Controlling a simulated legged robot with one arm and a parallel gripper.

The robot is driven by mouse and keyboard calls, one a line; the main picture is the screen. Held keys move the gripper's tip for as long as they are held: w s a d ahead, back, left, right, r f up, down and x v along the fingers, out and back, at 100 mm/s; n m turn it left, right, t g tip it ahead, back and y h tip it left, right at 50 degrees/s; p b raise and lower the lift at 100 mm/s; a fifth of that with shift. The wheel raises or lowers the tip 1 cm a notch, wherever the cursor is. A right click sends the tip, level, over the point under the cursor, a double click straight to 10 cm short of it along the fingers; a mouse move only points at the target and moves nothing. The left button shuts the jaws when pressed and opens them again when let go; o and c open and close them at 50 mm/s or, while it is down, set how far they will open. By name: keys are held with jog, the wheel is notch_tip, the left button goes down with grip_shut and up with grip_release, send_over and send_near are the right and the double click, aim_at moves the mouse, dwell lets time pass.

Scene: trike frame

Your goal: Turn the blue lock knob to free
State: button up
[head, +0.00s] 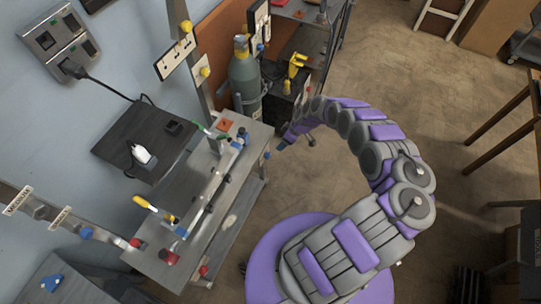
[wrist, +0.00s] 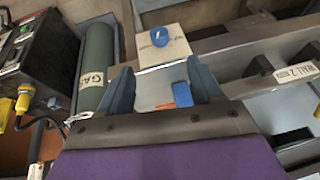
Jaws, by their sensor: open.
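A blue knob (wrist: 159,37) sits on a square cream plate (wrist: 178,50) in the wrist view, ahead of my fingertips. My gripper (wrist: 160,68) is open, with its two dark fingers apart and nothing held between them. A blue block (wrist: 182,95) and an orange piece (wrist: 163,106) show in the gap, below and behind the fingers. In the head view my gripper (head: 281,146) is close to a blue knob (head: 267,155) at the end of the metal bench. The knob's lock marking is too small to read.
The metal bench (head: 185,262) carries a long rail with fittings and a yellow-handled tool (head: 145,202). A gas cylinder (head: 245,75) and a black box with a yellow plug (head: 297,62) stand behind it. Open floor (head: 440,110) lies to the right.

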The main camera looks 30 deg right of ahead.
aim_at(270, 156)
jog(key=b+x, duration=0.2)
jog(key=x, duration=0.5)
jog(key=b+x, duration=0.2)
jog(key=x, duration=0.6)
jog(key=shift+d+f+b, duration=0.2)
jog(key=shift+b, duration=0.15)
jog(key=shift+d, duration=0.1)
jog(key=shift+c, duration=0.3)
jog(key=c, duration=1)
jog(key=shift+r, duration=0.1)
